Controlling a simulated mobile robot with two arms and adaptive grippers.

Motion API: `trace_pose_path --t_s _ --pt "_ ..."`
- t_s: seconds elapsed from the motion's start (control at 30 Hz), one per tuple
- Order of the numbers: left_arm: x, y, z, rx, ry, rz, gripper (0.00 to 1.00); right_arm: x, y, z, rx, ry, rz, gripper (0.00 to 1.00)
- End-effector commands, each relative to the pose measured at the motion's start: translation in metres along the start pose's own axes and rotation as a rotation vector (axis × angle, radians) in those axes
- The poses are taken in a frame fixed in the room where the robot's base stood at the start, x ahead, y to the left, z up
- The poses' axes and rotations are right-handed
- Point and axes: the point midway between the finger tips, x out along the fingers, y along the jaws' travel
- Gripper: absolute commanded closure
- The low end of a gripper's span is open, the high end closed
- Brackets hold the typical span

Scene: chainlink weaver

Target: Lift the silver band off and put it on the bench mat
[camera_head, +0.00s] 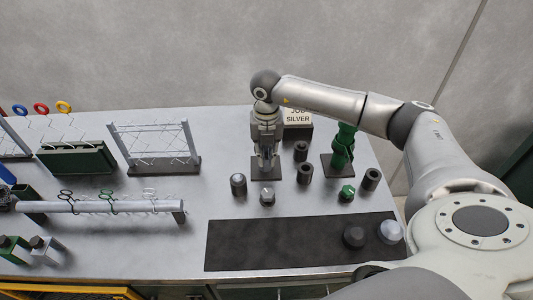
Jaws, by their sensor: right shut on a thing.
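My right gripper (266,162) points straight down over a dark base plate (267,176) near the middle of the bench. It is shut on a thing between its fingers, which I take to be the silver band. The gripper hides most of it and any post under it, so I cannot tell whether it is clear of the stand. The black bench mat (270,245) lies flat at the front of the bench, its left and middle bare. My left gripper is not in view.
Several small cylinders, including a dark one (238,184), stand around. A dark knob (354,236) and a silver knob (390,231) occupy the mat's right end. A rail (90,206) is at left.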

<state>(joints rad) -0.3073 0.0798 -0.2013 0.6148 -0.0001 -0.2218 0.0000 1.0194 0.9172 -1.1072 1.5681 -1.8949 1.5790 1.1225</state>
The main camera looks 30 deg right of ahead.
Motion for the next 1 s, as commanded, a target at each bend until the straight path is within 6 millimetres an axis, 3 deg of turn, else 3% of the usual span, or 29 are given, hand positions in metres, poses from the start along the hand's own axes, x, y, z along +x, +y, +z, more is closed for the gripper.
trace_pose_path --t_s 0.27,1.0 --pt "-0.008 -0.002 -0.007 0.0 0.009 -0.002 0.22 -0.011 0.0 0.0 0.0 -0.001 0.001 1.0" --pt "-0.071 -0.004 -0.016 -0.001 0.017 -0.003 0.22 -0.111 0.0 0.0 0.0 -0.001 0.001 1.0"
